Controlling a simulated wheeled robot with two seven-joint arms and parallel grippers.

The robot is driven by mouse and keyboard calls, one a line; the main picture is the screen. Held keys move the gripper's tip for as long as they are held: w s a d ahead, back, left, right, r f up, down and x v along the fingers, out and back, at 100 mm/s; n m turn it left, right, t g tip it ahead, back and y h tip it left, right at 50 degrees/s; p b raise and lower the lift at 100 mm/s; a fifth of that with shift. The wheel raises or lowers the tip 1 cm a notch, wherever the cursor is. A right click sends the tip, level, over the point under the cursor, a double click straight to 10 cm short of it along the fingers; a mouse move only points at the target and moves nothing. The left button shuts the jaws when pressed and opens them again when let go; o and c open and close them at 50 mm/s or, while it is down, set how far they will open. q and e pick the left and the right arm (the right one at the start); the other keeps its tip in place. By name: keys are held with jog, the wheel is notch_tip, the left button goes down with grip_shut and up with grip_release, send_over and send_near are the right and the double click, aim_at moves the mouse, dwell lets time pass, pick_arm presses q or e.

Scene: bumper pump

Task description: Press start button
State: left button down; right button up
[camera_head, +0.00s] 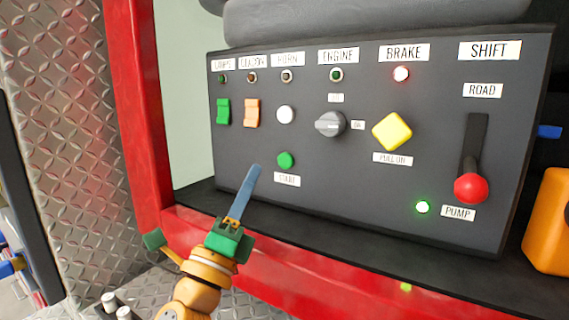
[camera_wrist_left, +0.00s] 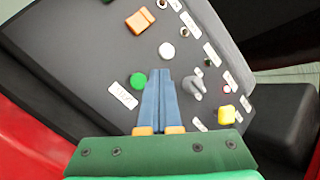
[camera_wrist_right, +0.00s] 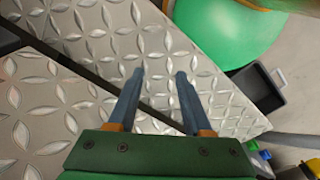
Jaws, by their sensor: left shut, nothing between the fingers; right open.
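The green start button (camera_head: 286,160) is on the grey control panel (camera_head: 330,205), just above a label reading START (camera_head: 287,179). My left gripper (camera_head: 255,170) is shut and empty, its blue fingertips left of and slightly below the button in the head view. In the left wrist view the green start button (camera_wrist_left: 138,80) lies just left of the shut fingertips (camera_wrist_left: 168,80). The fingertips look apart from the panel, though the exact gap is hard to tell. My right gripper (camera_wrist_right: 158,80) is open and empty over diamond-plate metal; it is not seen in the head view.
Around the button are a white button (camera_head: 285,114), a grey engine knob (camera_head: 330,124), a yellow brake knob (camera_head: 392,131), green and orange switches (camera_head: 252,112), and a red-topped shift lever (camera_head: 471,187) at PUMP. A red frame (camera_head: 135,110) stands left of the panel.

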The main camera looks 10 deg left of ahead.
aim_at(284, 153)
jog(key=shift+f+b, duration=0.85)
jog(key=shift+f, duration=0.1)
pick_arm(q)
jog(key=w+d, duration=0.2)
jog(key=w, duration=0.4)
jog(key=shift+w+d, duration=0.2)
jog(key=shift+d, duration=0.15)
pick_arm(e)
jog(key=shift+f, duration=0.25)
pick_arm(q)
jog(key=shift+w+b, duration=0.1)
jog(key=shift+b, duration=0.25)
pick_arm(e)
jog(key=shift+f, duration=0.1)
pick_arm(q)
jog(key=shift+w+d, duration=0.15)
jog(key=shift+w, duration=0.1)
pick_arm(e)
jog(key=shift+f, duration=0.1)
